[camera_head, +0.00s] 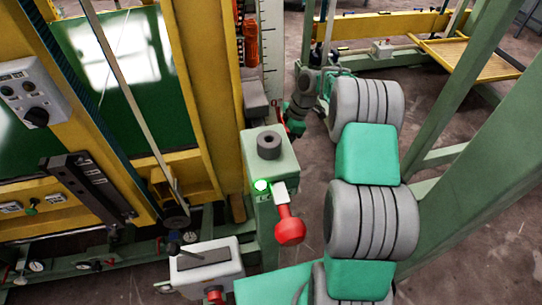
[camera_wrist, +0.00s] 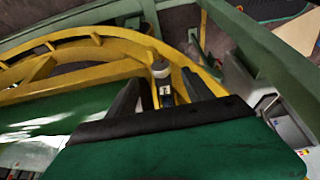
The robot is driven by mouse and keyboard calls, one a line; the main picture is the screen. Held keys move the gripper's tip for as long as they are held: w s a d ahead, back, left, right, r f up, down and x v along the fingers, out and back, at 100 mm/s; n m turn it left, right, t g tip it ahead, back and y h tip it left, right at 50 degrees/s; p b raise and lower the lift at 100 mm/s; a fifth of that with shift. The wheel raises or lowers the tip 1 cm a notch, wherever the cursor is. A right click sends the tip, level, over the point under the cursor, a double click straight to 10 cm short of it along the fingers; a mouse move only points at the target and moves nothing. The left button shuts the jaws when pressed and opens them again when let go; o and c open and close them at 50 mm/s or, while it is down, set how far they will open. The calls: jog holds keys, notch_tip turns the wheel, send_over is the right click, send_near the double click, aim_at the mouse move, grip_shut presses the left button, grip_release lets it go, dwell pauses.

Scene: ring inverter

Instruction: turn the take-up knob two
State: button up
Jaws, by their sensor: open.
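In the wrist view, a small knob (camera_wrist: 160,69) with a pale grey top stands by the curved yellow frame. Below it is a dark stem or bracket with a small white label (camera_wrist: 165,90); its mark is too small to read surely. My gripper (camera_wrist: 162,76) is open, with one dark finger on each side of the knob and stem in the picture. I see no contact, and the depth between fingers and knob is unclear. In the head view I cannot make out the knob or the fingertips.
The curved yellow frame (camera_wrist: 85,50) and a green beam (camera_wrist: 262,48) lie around the knob. In the head view, a green post (camera_head: 283,158) with a black round knob (camera_head: 268,145) and a red-knobbed lever (camera_head: 290,230) stands close beside my arm. A grey control box (camera_head: 205,267) is in front.

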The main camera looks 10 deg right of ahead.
jog(key=x, duration=0.7)
jog(key=shift+f+p, duration=0.25)
jog(key=shift+p, duration=0.15)
jog(key=shift+c, duration=0.4)
grip_shut()
jog(key=shift+a, duration=0.1)
jog(key=shift+w, duration=0.1)
jog(key=g+p, duration=0.2)
jog(key=shift+w+r+m+g, duration=0.1)
jog(key=shift+w+m+g, duration=0.2)
jog(key=shift+g, duration=0.1)
